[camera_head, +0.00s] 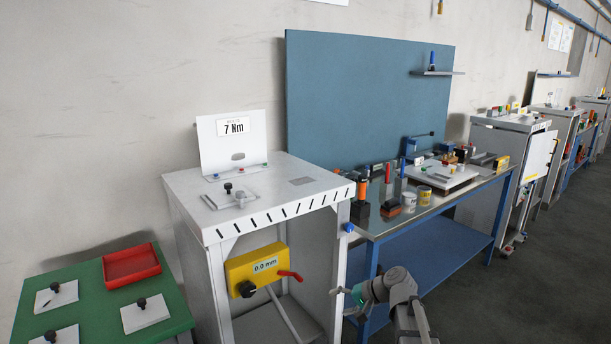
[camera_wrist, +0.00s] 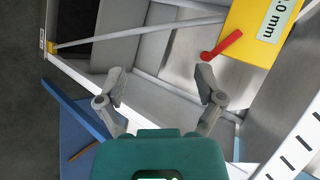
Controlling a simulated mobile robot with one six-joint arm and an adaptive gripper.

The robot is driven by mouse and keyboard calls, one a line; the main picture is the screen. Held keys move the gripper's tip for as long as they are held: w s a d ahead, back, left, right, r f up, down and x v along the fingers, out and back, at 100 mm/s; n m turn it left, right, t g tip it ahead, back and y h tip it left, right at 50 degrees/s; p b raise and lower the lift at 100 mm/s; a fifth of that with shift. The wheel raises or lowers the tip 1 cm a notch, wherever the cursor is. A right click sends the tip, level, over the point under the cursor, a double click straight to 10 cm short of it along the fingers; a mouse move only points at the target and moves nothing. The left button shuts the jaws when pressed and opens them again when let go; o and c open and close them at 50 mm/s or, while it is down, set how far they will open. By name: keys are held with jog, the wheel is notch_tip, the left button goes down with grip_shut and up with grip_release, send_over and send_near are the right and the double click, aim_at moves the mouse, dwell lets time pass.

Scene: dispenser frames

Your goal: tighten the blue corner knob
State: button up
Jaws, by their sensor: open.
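A blue knob (camera_head: 348,227) is on the right front corner post of the white dispenser frame (camera_head: 275,217), just below the top. My gripper (camera_head: 342,300) is below the knob in the head view, apart from it, beside the frame's right front leg. In the wrist view my gripper (camera_wrist: 161,82) has its two fingers spread, with nothing between them. The blue knob cannot be made out in the wrist view. Smaller red and blue knobs (camera_head: 216,176) are at the foot of the upright white plate marked 7 Nm (camera_head: 232,140).
A yellow box (camera_head: 257,269) with a red lever (camera_head: 290,275) and a 0.0 mm display hangs on the frame's front. A blue workbench (camera_head: 433,250) with several tools stands right of the frame. A green table (camera_head: 95,293) stands at left. The floor at right is clear.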

jog(key=s+d+n+g+h+p, duration=0.1)
jog(key=s+d+h, duration=0.1)
jog(key=s, duration=0.3)
jog(key=s+d+f+n+g+h+p, duration=0.1)
jog(key=s+d+h+p, duration=0.1)
jog(key=s+h, duration=0.2)
jog(key=s+d+n+g+h+p, duration=0.1)
jog(key=s+d+h+p, duration=0.1)
jog(key=s, duration=0.5)
jog(key=shift+s+d+f+n+g+h, duration=0.15)
jog(key=shift+d+f+n+g+h, duration=0.35)
jog(key=shift+h, duration=0.6)
jog(key=shift+r, duration=0.15)
